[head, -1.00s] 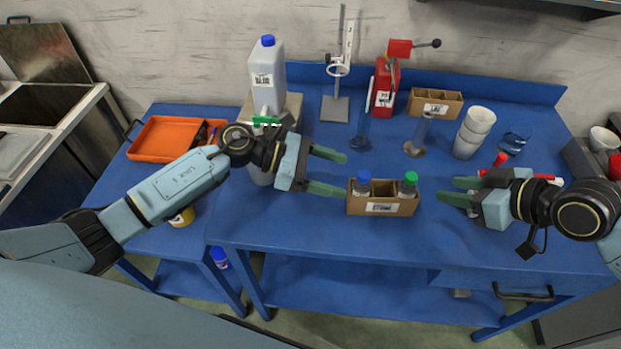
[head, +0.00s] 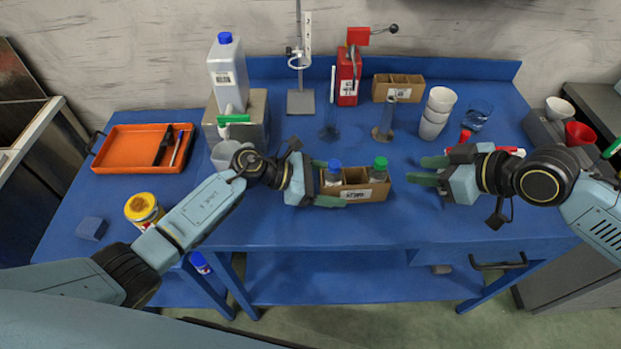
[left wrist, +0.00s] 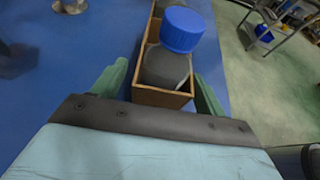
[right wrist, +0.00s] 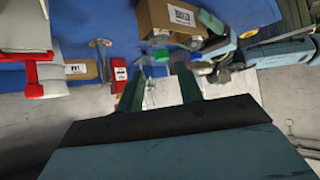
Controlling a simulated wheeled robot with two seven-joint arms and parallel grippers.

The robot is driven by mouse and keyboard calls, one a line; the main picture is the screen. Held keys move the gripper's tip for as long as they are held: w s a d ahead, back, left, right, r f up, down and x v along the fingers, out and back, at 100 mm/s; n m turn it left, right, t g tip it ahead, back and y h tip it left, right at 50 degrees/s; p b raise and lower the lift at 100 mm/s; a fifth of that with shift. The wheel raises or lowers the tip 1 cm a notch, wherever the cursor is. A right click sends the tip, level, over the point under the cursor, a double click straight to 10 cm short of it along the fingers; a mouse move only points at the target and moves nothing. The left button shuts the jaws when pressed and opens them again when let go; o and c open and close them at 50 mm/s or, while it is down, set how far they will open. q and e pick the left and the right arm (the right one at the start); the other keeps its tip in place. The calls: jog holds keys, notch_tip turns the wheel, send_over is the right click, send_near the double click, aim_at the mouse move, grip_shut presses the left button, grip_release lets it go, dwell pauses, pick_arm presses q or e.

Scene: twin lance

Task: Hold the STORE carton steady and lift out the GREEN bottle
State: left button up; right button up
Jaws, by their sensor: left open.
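The STORE carton (head: 372,192) is a small brown box with a white label near the table's front. It holds a blue-capped bottle (head: 333,172) on the left and the green-capped bottle (head: 379,168) on the right, both upright. My left gripper (head: 328,184) is open, with its fingers on either side of the carton's left end. The left wrist view shows the carton (left wrist: 160,98) and the blue cap (left wrist: 182,28) between them; contact is unclear. My right gripper (head: 425,170) is open and empty, right of the carton. In the right wrist view, the green cap (right wrist: 160,54) appears beyond its fingertips.
A blue-capped jug (head: 228,72) and orange tray (head: 130,150) are left. Table is clear in front of the carton.

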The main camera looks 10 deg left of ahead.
pick_arm(q)
jog(key=shift+x, duration=0.95)
